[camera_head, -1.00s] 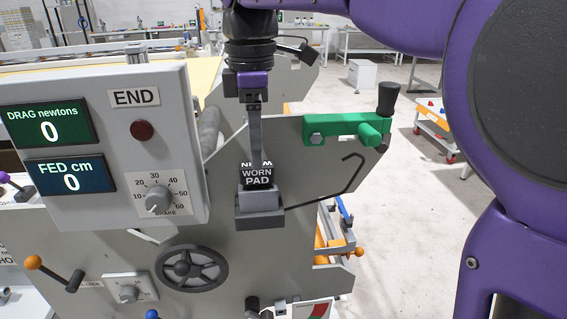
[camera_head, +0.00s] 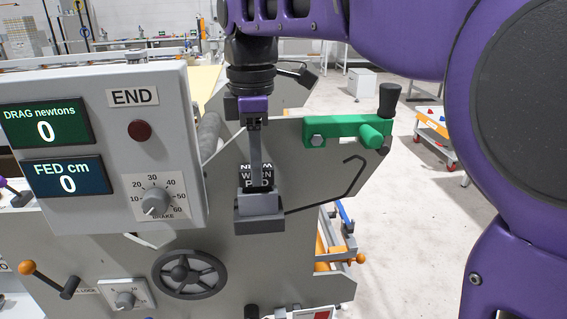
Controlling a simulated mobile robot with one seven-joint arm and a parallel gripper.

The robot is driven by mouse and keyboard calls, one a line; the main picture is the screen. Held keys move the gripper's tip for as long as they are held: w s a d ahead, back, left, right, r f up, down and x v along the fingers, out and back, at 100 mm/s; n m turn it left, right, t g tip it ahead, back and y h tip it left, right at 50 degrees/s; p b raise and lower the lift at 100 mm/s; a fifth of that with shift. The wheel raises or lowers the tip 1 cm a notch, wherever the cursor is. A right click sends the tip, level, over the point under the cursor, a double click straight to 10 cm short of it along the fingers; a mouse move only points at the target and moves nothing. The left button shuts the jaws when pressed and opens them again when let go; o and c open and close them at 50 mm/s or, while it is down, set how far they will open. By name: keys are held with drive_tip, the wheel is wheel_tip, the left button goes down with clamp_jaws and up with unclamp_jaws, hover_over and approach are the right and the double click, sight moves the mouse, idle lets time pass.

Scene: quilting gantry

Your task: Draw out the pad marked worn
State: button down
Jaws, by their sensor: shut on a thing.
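The worn pad (camera_head: 262,183) is a small black block with white lettering reading "WORN PAD". It stands in a grey holder (camera_head: 260,208) on the side of the grey machine, and its lower part is hidden inside the holder. My gripper (camera_head: 256,174) points straight down from above, its slim grey finger seen nearly edge-on against the pad and covering part of the lettering. It is shut on the pad. The far side of the grip is hidden.
A green bracket (camera_head: 340,129) with a black knob (camera_head: 389,98) sticks out to the right of the holder. A bent dark rod (camera_head: 345,183) runs right from the holder. The control box (camera_head: 105,150) stands close on the left, showing drag 0 and fed 0. A handwheel (camera_head: 189,274) lies below.

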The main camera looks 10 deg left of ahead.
drive_tip(key=shift+r, duration=0.2)
drive_tip(key=shift+r+p, duration=2.75)
drive_tip(key=shift+p, duration=0.2)
drive_tip(key=shift+f, duration=0.1)
